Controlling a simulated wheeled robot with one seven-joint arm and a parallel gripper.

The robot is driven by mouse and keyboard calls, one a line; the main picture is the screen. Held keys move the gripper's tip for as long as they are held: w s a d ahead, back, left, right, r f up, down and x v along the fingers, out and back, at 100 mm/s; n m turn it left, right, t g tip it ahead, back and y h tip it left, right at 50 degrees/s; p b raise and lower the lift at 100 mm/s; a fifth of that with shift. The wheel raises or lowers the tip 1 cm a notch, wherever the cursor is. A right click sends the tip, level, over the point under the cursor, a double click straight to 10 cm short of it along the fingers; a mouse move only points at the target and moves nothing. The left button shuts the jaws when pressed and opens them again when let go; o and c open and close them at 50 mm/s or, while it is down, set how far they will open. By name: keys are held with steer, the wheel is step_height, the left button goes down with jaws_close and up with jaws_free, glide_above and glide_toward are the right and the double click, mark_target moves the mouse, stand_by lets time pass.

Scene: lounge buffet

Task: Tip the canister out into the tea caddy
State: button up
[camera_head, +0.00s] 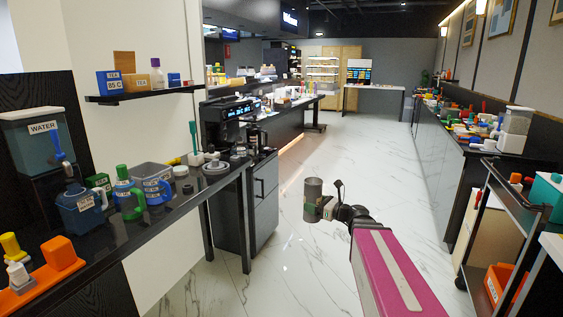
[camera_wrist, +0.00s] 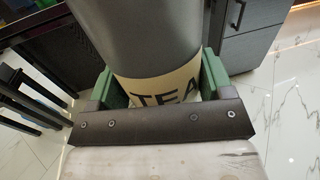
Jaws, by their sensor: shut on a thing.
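A grey cylindrical canister (camera_head: 313,196) is held upright in front of my arm, above the open floor. In the wrist view the canister (camera_wrist: 142,38) fills the space between the green finger pads, and its cream label reads "TEA", partly cut off. My gripper (camera_head: 326,208) is shut on the canister around its lower part; it also shows in the wrist view (camera_wrist: 158,88). The canister's contents are not visible. I cannot tell which container is the tea caddy.
A shelf (camera_head: 143,95) above holds a blue box. A cart (camera_head: 512,210) and crowded counter stand right. The marble floor (camera_head: 345,150) between is clear.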

steer(key=f+v, duration=0.1)
steer(key=v, duration=0.7)
steer(key=shift+s+f, duration=0.15)
steer(key=shift+f, duration=0.05)
